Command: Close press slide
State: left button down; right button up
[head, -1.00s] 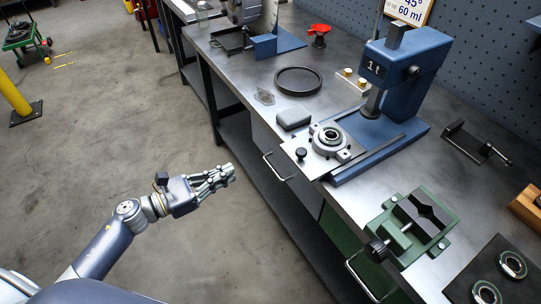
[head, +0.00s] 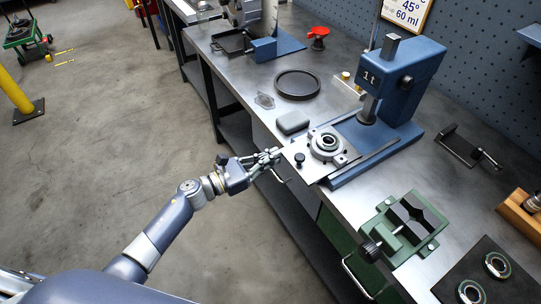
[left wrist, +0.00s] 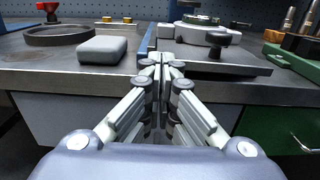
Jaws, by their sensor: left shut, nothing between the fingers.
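The blue arbor press (head: 402,75), marked 1t, stands on the workbench. Its slide plate (head: 318,167) is pulled out toward the bench's front edge and carries a round grey bearing housing (head: 328,143). A black knob (head: 299,158) stands on the slide's front end; in the left wrist view the knob (left wrist: 222,38) is right of the fingers. My left gripper (head: 276,154) is shut and empty, just in front of the bench edge, left of the knob and apart from it. In the left wrist view its fingertips (left wrist: 161,60) point at the bench edge. My right gripper is not in view.
A grey block (head: 292,122) and a black ring (head: 298,84) lie left of the slide. A green vise (head: 402,228) is to the right. A drawer handle (head: 277,176) sticks out below the bench edge near my gripper.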

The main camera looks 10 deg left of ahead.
aim_at(284, 152)
pick_arm(q)
jog(key=b+x, duration=0.2)
jog(key=x, duration=0.3)
jog(key=shift+f, duration=0.1)
jog(key=shift+a, duration=0.1)
jog(key=shift+s, duration=0.1)
